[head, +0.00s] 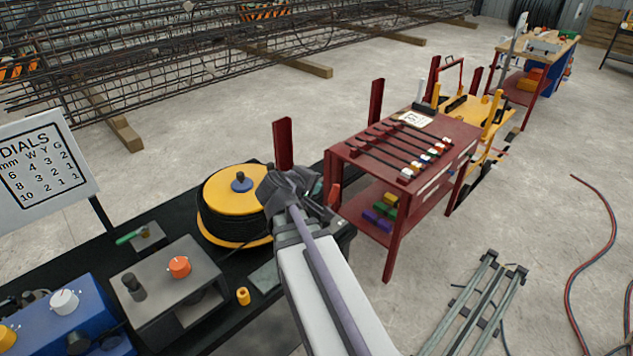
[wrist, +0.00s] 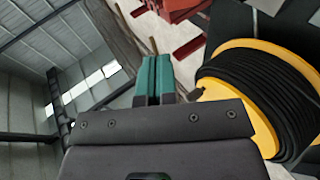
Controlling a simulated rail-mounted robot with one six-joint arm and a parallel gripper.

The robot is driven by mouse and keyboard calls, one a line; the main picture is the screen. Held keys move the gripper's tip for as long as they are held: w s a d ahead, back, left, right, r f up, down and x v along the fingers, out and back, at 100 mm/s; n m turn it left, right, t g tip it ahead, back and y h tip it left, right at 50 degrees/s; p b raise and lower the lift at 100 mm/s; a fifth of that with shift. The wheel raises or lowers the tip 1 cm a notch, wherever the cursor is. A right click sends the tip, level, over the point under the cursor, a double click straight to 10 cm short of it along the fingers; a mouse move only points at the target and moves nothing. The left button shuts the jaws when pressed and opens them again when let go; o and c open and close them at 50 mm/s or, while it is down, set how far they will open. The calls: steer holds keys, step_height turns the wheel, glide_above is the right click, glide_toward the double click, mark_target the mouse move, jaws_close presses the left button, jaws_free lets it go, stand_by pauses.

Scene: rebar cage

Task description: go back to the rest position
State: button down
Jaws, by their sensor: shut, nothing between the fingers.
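My gripper (wrist: 153,78) shows in the wrist view with its two green fingers pressed together and nothing between them. In the head view my arm reaches up from the bottom edge, and the gripper (head: 325,205) is partly hidden behind the wrist. It is beside the yellow cable spool (head: 232,188), to its right, over the end of the dark bench. The spool, wound with black cable, also fills the right of the wrist view (wrist: 262,85).
The red cart (head: 345,153) with several rods on top stands just right of my gripper. A dials sign (head: 45,165), a grey box with an orange knob (head: 170,285) and a blue box (head: 60,320) are at left. A rebar cage (head: 150,50) lies behind. Open floor shows at right.

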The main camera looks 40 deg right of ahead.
stand_by(0.3)
steer(key=s+a+f+g+y, duration=0.1)
steer(key=a+f+y, duration=0.1)
steer(key=a, duration=0.7)
steer(key=s+a+f+m+g+y, duration=0.1)
steer(key=s+a+f+y, duration=0.1)
steer(key=a+y, duration=0.3)
steer(key=s+a+f+m+g+y, duration=0.1)
steer(key=a+f+y, duration=0.3)
steer(key=a, duration=1)
steer(key=shift+s+f+g, duration=0.15)
steer(key=shift+s+g, duration=0.15)
steer(key=shift+s, duration=0.35)
